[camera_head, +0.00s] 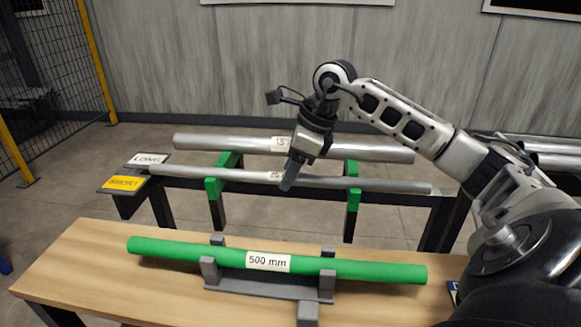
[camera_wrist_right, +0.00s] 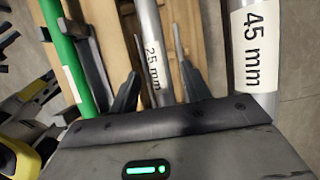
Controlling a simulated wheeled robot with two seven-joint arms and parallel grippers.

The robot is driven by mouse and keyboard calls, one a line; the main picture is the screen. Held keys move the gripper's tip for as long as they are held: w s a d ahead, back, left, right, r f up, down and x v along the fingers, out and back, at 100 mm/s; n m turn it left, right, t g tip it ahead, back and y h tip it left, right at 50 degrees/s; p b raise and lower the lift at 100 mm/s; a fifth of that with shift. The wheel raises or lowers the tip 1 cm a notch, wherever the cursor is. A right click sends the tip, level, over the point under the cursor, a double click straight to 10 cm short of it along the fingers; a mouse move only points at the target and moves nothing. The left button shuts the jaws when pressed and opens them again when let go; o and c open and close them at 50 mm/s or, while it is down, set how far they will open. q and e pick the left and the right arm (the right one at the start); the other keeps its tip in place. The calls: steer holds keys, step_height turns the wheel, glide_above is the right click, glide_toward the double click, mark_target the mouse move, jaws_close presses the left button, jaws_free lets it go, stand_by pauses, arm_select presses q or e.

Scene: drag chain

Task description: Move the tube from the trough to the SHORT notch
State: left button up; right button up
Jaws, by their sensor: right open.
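A green tube labelled "500 mm" (camera_head: 350,268) lies in a grey trough (camera_head: 260,287) on the wooden table. Behind it, a thin silver tube (camera_head: 400,186) and a thicker silver tube (camera_head: 370,153) lie on a dark rack with green supports (camera_head: 213,189). A yellow SHORT plate (camera_head: 124,183) and a grey LONG plate (camera_head: 150,160) are at the rack's left end. My right gripper (camera_head: 288,182) is open and points down at the thin tube's middle. In the right wrist view, the thin tube, labelled "25 mm" (camera_wrist_right: 152,70), runs between the fingers. My left gripper is not in view.
In the right wrist view, the thicker tube, labelled "45 mm" (camera_wrist_right: 253,50), is close on the right, and the green tube (camera_wrist_right: 68,60) is on the left. Bare wooden tabletop (camera_head: 80,265) is free at the left. A wire fence (camera_head: 45,75) stands at far left.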

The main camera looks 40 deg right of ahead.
steer(key=p+v, duration=0.2)
steer(key=v, duration=1.4)
